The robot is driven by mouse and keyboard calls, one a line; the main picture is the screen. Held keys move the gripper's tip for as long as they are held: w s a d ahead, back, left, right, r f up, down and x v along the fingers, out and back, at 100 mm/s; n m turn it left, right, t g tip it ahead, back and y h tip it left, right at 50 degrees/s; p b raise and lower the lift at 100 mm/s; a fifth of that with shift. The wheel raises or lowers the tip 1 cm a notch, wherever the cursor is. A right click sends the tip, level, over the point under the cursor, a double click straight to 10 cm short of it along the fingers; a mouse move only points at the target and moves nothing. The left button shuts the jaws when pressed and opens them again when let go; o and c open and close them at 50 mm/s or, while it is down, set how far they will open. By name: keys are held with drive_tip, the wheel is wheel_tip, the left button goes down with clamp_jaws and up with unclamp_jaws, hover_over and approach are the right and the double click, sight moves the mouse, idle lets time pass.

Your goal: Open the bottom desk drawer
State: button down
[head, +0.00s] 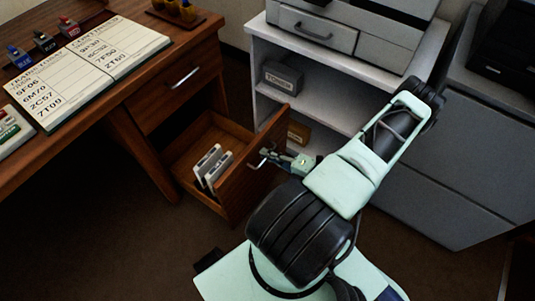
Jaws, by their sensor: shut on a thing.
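The bottom desk drawer (207,137) is pulled well out of the wooden desk (205,45). Its inside shows, with a few pale, flat, cassette-like items (211,166) standing in it. Its front panel (243,187) faces right and carries a metal handle (254,165). My gripper (268,157) is at this handle, shut on it. The fingertips are small in the picture and partly blend with the handle. The upper drawer (178,92) with its silver handle (183,77) is closed.
An open notebook (85,65) and several stamps (45,42) are on the desktop. A grey shelf (340,112) with a printer (345,30) stands behind my arm. A grey cabinet (440,180) is at right. Brown floor (120,240) is clear at lower left.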

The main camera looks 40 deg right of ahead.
drive_tip(key=c, duration=2.3)
unclamp_jaws()
drive_tip(key=shift+c, duration=0.2)
drive_tip(key=shift+s, duration=0.1)
drive_tip(key=v, duration=1.1)
drive_tip(key=shift+s, duration=0.4)
drive_tip(key=shift+d+r, duration=0.1)
drive_tip(key=shift+r, duration=0.05)
